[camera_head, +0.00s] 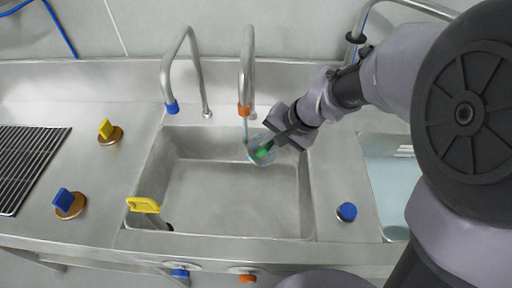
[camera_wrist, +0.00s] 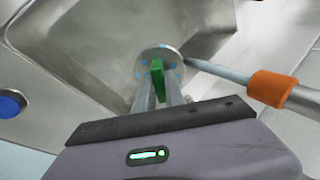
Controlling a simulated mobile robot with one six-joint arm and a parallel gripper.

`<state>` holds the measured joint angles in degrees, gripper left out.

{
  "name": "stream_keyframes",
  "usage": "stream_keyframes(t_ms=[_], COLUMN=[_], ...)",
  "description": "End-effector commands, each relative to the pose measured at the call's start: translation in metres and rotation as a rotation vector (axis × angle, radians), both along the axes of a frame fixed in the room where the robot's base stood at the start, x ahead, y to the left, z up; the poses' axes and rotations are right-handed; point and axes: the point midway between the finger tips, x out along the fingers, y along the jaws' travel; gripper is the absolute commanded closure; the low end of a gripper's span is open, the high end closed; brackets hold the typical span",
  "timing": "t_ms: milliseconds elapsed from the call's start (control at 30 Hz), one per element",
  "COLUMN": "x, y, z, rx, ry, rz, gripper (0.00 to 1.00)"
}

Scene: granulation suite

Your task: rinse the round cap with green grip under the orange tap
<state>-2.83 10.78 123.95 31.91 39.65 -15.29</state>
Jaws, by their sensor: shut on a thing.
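The round cap with green grip (camera_head: 262,153) is held over the sink basin, below the orange-banded tap (camera_head: 244,110). A thin bluish stream of water (camera_head: 245,130) runs down from this tap to the cap. In the wrist view the round grey cap (camera_wrist: 146,62) carries light blue spots, and its upright green grip (camera_wrist: 157,78) is between my fingers. My gripper (camera_wrist: 160,88) is shut on the green grip. The stream in the wrist view (camera_wrist: 215,72) runs from the orange tap end (camera_wrist: 270,88) to the cap's edge. My gripper also shows in the head view (camera_head: 273,145).
A blue-banded tap (camera_head: 171,105) stands left of the orange one. A yellow handle (camera_head: 143,204) stands at the basin's front left. Caps with yellow (camera_head: 105,129) and blue (camera_head: 63,198) grips rest left of the sink (camera_head: 215,205). A blue knob (camera_head: 347,211) and water-filled basin (camera_head: 394,185) are right.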

Motion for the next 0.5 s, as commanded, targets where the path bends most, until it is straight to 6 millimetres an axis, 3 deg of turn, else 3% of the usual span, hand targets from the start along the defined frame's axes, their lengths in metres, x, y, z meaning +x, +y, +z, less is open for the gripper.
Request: stream_keyframes(t_ms=[500], x=[-0.033], y=[-0.048], z=[-0.001], rx=[0.001], ry=[-0.001], rz=[-0.003], gripper=[1.00])
